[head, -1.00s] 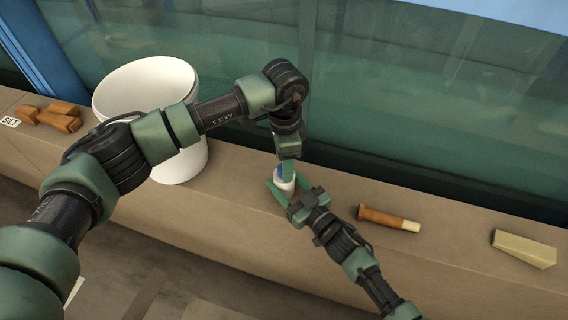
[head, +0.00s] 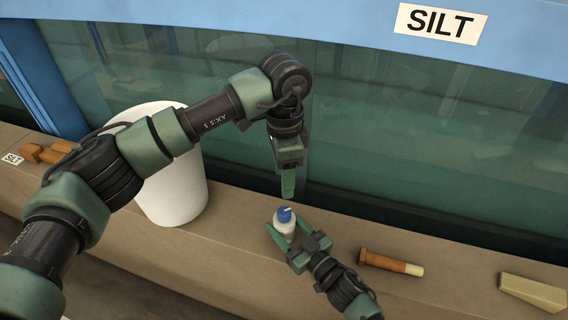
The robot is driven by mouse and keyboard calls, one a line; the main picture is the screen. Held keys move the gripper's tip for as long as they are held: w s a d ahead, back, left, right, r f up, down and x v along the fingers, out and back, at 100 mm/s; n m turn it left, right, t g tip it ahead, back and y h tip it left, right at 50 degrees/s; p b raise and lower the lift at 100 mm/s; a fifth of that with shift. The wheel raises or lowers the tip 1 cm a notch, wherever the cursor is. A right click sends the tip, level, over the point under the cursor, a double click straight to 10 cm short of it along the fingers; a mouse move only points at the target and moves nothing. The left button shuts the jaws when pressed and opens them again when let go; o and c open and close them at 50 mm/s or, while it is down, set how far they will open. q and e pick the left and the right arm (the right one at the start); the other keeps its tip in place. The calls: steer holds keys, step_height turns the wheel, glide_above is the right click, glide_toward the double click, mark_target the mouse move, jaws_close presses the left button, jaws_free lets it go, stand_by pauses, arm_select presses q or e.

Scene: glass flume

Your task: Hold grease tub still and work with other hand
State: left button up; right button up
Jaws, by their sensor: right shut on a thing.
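The grease tub (head: 285,226) is a small white tub with a blue top (head: 284,214), standing upright on the brown ledge. My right gripper (head: 287,231) has its green fingers on either side of the tub and is shut on it. Its fingers hide part of the tub's lower sides. My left gripper (head: 288,184) points down from above, just over the tub, with a visible gap between its fingertips and the blue top. It is seen edge-on, so its opening does not show, and nothing is seen hanging from it.
A large white bucket (head: 178,190) stands on the ledge to the left, partly behind my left arm. A brown-handled tool (head: 390,262) and a pale wedge (head: 532,292) lie on the right. Orange-brown blocks (head: 48,153) lie far left. The glass wall (head: 420,140) rises behind.

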steer(key=o, duration=1.6)
steer(key=shift+o, duration=0.2)
